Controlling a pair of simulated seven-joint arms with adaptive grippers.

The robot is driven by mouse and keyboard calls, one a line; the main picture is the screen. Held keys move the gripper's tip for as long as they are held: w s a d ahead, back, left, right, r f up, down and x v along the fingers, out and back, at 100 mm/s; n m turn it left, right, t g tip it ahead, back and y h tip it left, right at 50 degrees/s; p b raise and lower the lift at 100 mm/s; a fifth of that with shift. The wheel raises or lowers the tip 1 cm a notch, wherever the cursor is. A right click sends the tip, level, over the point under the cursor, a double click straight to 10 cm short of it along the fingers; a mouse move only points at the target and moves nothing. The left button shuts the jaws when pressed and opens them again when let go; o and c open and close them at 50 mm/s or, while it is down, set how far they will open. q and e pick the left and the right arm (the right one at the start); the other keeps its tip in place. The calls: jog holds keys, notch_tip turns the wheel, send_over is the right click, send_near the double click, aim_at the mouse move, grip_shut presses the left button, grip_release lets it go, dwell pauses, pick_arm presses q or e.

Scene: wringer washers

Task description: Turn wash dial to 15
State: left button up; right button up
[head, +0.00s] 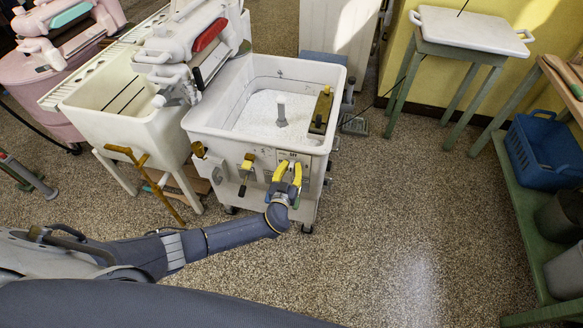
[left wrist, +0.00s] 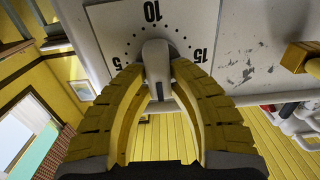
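The wash dial (left wrist: 157,57) is a pale grey bar-shaped knob on a white scale plate marked 5, 10 and 15. In the left wrist view its upper end lies just below the 10, and the bar is nearly upright, with a dark mark near its lower end. My left gripper (left wrist: 158,68) has yellow fingers, one on each side of the knob, and their tips appear to touch it. In the head view the left gripper (head: 287,168) is at the front panel of the white washer (head: 205,128), hiding the dial. My right gripper is not in view.
A yellow-brown valve handle (head: 248,160) sits left of my gripper on the same panel. A cream tub (head: 125,100) and a pink washer (head: 40,80) stand further left. A green bench with a blue basket (head: 545,150) is at right. The speckled floor between is clear.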

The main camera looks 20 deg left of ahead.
pick_arm(q)
grip_shut()
